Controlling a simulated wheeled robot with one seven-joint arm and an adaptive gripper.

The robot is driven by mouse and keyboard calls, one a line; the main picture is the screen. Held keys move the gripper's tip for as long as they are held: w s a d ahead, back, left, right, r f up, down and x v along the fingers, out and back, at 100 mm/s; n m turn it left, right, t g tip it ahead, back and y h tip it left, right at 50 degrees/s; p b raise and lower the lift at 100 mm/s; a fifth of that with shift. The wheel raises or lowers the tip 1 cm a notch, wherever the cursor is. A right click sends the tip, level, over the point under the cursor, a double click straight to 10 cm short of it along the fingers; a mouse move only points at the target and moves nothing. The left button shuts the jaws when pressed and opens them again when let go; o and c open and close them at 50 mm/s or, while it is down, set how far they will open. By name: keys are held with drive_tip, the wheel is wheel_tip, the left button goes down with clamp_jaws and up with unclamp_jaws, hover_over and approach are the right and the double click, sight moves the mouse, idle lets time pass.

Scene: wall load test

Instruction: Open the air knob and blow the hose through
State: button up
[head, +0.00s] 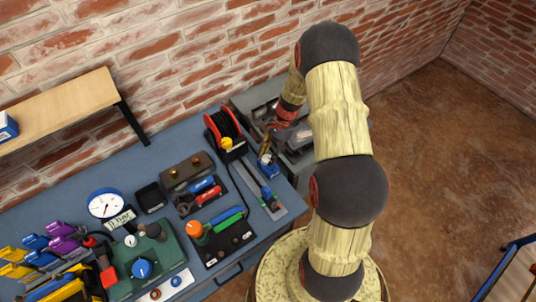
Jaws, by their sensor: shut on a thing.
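A green block (165,258) at the lower left of the bench carries a blue knob (142,268), a small white knob and a dark knob. A red piece sits at its left side. I cannot tell for sure which knob is the air knob. A red-and-black reel (224,130) with a dark hose or cord and a yellow part (226,143) stands at the back. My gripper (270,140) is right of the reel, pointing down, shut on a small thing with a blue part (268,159). My gripper partly hides what it holds.
A round gauge (105,203) stands behind the green block with an "11 bar" label. A black panel (222,235) has an orange knob (194,229). A grey vise-like machine (262,100) is close behind my gripper. Colored clamps (45,245) crowd the left; a wooden shelf (65,110) overhangs.

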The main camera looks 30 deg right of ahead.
drive_tip(key=n, duration=0.2)
drive_tip(key=n+g, duration=0.1)
drive_tip(key=n, duration=0.1)
drive_tip(key=shift+w+g+h+p, duration=0.15)
drive_tip(key=shift+g+h+p, duration=0.15)
drive_tip(key=shift+p, duration=0.05)
drive_tip(key=shift+n+g+h, duration=0.4)
drive_tip(key=shift+n+g, duration=0.1)
drive_tip(key=shift+n, duration=1.3)
drive_tip(key=o, duration=1.2)
drive_tip(key=shift+c, duration=0.2)
drive_tip(key=shift+a, duration=0.1)
drive_tip(key=shift+w+r, duration=0.1)
drive_tip(key=v, duration=1.1)
drive_tip(key=shift+w+r, duration=0.2)
drive_tip(key=shift+r, duration=0.1)
